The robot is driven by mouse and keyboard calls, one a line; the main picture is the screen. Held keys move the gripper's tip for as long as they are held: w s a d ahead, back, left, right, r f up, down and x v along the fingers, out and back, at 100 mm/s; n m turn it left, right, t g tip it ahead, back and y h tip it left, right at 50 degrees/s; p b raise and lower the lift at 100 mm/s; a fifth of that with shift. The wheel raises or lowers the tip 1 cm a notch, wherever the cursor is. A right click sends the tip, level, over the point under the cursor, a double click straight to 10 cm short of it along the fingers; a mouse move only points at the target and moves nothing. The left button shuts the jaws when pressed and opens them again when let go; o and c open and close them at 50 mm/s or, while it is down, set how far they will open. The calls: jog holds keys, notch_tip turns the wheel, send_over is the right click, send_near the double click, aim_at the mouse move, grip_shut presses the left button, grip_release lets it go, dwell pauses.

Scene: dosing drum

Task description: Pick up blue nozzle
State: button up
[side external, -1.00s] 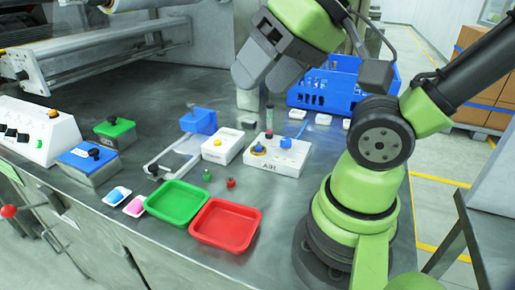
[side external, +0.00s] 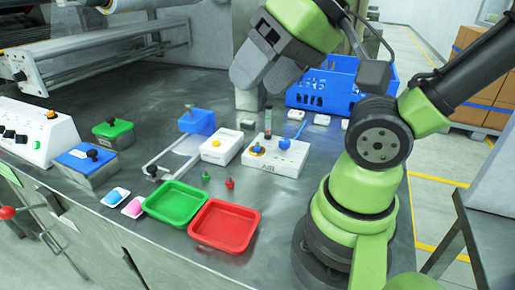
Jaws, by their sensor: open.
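A blue rounded piece (side external: 284,143) stands at the right of the same box, near a blue hose. A green nozzle-like part (side external: 206,177) and a red one (side external: 230,183) stand on the table in front. My gripper (side external: 258,82) is open and empty, tilted down, well above and behind the AIR box.
The AIR box (side external: 277,162) stands beside a white box with a yellow button (side external: 218,150). A dark upright tube (side external: 268,121) rises behind it. Green (side external: 175,218) and red (side external: 211,243) trays lie in front. A blue crate (side external: 325,97) stands at the back right.

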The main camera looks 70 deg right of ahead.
jog(key=c, duration=0.3)
jog(key=shift+w, duration=0.1)
jog(key=n+g+h, duration=0.1)
jog(key=n+g, duration=0.3)
jog(key=g, duration=0.3)
send_over(258, 144)
notch_tip(258, 144, down, 16)
jog(key=shift+n, duration=0.3)
jog(key=f, duration=0.2)
jog(key=d+f, duration=0.1)
jog(key=f, duration=0.1)
jog(key=shift+w+f, duration=0.2)
jog(key=shift+f, duration=0.05)
jog(key=shift+a+f, duration=0.15)
jog(key=shift+f, duration=1.35)
jog(key=shift+a+f, duration=0.1)
jog(key=shift+f, duration=1.4)
